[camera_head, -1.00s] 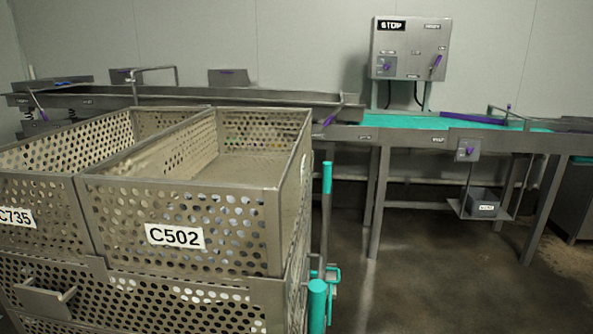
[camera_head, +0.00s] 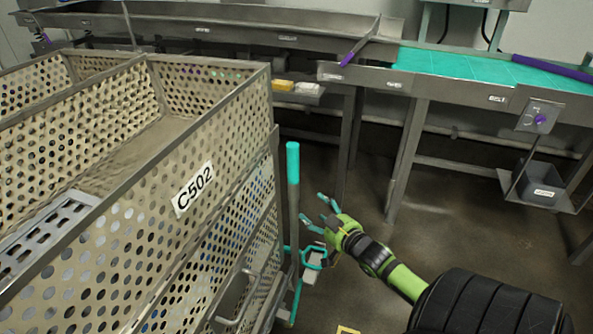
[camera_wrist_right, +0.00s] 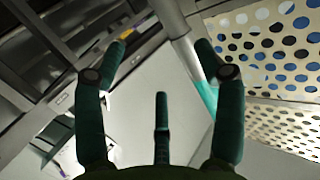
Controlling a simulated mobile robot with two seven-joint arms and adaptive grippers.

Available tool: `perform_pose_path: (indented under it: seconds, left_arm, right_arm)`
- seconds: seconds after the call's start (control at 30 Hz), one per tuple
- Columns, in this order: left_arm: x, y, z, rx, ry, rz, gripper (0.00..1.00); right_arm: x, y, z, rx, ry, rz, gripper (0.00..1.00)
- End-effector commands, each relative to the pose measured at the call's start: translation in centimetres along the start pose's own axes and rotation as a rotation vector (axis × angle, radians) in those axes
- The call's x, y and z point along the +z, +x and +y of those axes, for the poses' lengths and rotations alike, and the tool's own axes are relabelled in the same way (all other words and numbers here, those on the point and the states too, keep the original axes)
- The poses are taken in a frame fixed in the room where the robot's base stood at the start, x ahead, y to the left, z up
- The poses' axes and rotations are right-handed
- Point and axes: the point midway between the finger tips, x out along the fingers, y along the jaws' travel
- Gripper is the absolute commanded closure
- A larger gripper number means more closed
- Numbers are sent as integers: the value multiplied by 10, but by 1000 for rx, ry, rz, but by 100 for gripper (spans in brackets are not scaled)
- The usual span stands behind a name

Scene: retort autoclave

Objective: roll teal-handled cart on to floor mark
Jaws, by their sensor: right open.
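My right gripper (camera_head: 318,211) is open and empty, just right of the handle post and below the teal grip. In the right wrist view, the open fingers (camera_wrist_right: 160,50) have the grey post and part of its teal section (camera_wrist_right: 208,97) beside and behind the right finger. A yellow marking (camera_head: 347,329) shows on the floor at the bottom edge, mostly cut off.
A long metal conveyor table (camera_head: 230,30) runs along the back, with a teal belt (camera_head: 470,68) at right. Dark floor (camera_head: 450,215) right of the cart is clear.

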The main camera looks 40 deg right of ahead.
Motion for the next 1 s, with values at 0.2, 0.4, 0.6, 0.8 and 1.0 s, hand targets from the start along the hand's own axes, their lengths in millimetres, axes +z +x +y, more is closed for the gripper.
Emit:
perform_pose_path:
  seconds: [0.2,0.4,0.6,0.8,1.0]
  left_arm:
    - [4,-8,-17,-22,5,-7,100]
    - [9,-12,-33,-43,2,-15,100]
    - [9,-18,-32,-42,3,-16,100]
    - [6,-20,-18,-23,2,-12,100]
    - [4,-21,-14,-18,6,-10,100]
  right_arm:
    - [-89,-1,-9,-59,10,156,30]
    - [-102,13,-11,-66,11,176,30]
    - [-107,41,-12,-65,11,175,30]
    - [-109,62,-14,-65,10,173,30]
    - [-109,68,-15,-65,9,171,30]
